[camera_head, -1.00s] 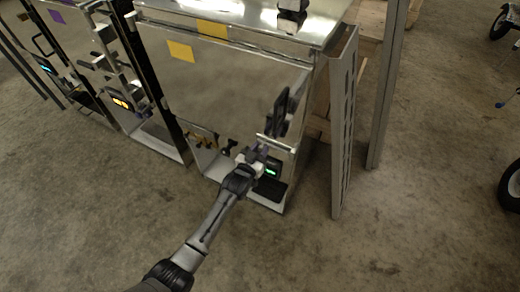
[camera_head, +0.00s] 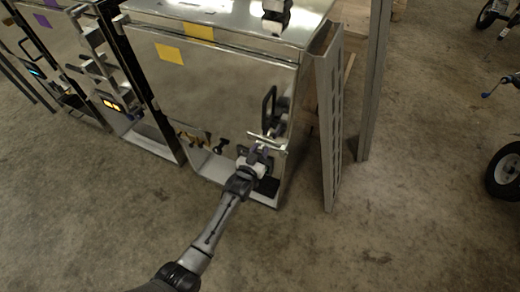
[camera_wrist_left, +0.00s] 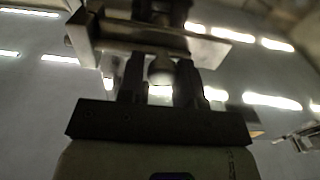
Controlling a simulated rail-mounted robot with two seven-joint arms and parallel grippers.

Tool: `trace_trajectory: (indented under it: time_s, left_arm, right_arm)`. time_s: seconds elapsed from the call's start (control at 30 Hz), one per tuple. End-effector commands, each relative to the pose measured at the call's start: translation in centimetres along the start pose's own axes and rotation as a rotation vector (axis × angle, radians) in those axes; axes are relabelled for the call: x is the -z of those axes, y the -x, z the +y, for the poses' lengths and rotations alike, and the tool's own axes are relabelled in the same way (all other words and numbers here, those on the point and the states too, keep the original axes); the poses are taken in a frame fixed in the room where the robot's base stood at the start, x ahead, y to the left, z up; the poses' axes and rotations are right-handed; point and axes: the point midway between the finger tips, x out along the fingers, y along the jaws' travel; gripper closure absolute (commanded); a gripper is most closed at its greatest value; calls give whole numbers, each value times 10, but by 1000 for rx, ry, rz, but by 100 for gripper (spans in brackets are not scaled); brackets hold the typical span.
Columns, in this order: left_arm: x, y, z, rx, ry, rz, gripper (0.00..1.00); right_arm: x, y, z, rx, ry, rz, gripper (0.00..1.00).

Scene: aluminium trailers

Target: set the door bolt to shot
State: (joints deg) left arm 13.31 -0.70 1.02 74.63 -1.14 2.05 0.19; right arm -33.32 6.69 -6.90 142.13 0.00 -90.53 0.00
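The door bolt (camera_head: 265,138) is a pale metal bar low on the right side of the mirror-like trailer door (camera_head: 205,90). My left gripper (camera_head: 260,153) is right at the bolt, just below the bar, and covers part of it. In the left wrist view, a rounded knob (camera_wrist_left: 160,70) sits between the two fingers of my left gripper (camera_wrist_left: 160,85), with a metal bar (camera_wrist_left: 215,48) across behind them. The fingers are close to the knob; whether they touch it is too dark to tell. How far the bolt is slid is not clear. My right gripper is not in view.
A black handle (camera_head: 268,104) stands on the door above the bolt. A grey slotted post (camera_head: 329,130) rises just right of the trailer. The concrete floor (camera_head: 110,220) in front is clear.

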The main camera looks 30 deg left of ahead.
Motion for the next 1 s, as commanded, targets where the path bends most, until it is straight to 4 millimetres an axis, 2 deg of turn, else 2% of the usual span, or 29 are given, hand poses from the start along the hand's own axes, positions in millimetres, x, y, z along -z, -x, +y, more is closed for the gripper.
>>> trace_trajectory:
  time_s: [0.03,0.23,0.57,0.67,1.0]
  left_arm:
    - [1,0,2,-2,1,2,64]
    - [1,0,1,-1,1,1,46]
    - [1,6,0,0,1,0,46]
    - [2,18,0,0,1,-1,46]
    - [2,86,0,-1,1,-2,46]
  right_arm:
    - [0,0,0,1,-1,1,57]
    - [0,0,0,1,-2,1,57]
    - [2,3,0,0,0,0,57]
    - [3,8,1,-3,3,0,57]
    - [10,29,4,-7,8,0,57]
